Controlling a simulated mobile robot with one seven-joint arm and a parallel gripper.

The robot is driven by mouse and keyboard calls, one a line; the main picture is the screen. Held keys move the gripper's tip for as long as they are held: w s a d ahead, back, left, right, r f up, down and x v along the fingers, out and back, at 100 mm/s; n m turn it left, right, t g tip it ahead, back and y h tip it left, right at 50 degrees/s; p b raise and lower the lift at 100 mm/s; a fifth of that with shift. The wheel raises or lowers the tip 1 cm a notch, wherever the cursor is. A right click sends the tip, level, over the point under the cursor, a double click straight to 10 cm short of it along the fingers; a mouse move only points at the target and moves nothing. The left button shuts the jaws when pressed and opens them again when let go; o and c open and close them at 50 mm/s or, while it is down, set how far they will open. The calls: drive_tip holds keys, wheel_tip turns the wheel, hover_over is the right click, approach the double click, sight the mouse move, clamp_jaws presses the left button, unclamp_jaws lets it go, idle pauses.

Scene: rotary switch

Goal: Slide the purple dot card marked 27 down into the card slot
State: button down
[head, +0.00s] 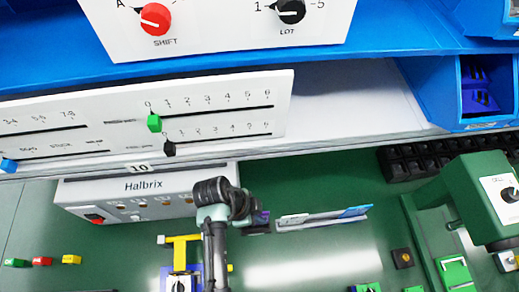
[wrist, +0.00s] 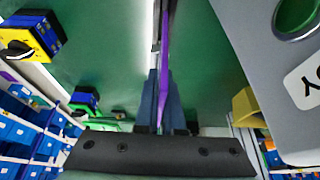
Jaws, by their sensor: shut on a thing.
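The purple card (wrist: 165,50) is seen nearly edge-on in the wrist view, running up from between the fingers of my gripper (wrist: 162,100). The fingers are shut on it. In the head view my gripper (head: 256,224) is over the green table, with a small purple patch of the card (head: 264,215) showing beside it. A long pale rail (head: 315,223), which may hold the card slot, lies just right of the gripper, with a white piece (head: 293,219) and a blue piece (head: 355,211) on it. The card's dot and number cannot be read.
A grey Halbrix box (head: 145,192) stands left of my gripper. A yellow bracket (head: 180,240) is close in front of it. A green machine (head: 480,200) and a black bin rack (head: 435,158) are at the right. A slider panel (head: 215,110) stands behind.

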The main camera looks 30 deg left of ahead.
drive_tip(key=shift+f+b, duration=1.15)
drive_tip(key=shift+f, duration=0.6)
drive_tip(key=shift+f+b, duration=1.25)
drive_tip(key=shift+f, duration=0.6)
idle(0.4)
drive_tip(key=c, duration=1)
unclamp_jaws()
drive_tip(key=shift+o, duration=0.2)
drive_tip(key=v, duration=1.3)
wheel_tip(320, 180, up, 9)
drive_tip(key=p, duration=0.9)
